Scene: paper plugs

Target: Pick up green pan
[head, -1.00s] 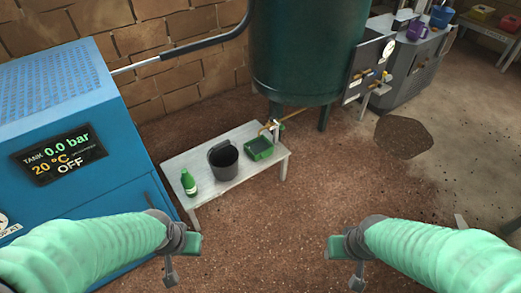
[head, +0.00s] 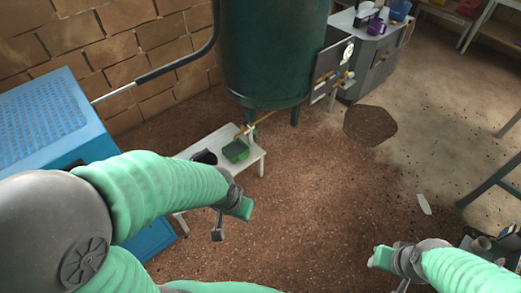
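The green pan (head: 235,151) is a small shallow green tray at the right part of the low white table (head: 255,158). My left gripper (head: 230,222) is in front of the table, nearer to me and apart from the pan. Its fingers look spread with nothing between them. My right gripper (head: 390,271) is at the lower right over bare floor, far from the pan, and also looks open and empty. My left arm covers the left part of the table.
A black bucket (head: 205,156) stands left of the pan, partly hidden by my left arm. Behind the table is a large green tank (head: 270,55) with a pipe. A blue machine (head: 45,120) stands at the left. Floor right of the table is open, with a dark patch (head: 370,125).

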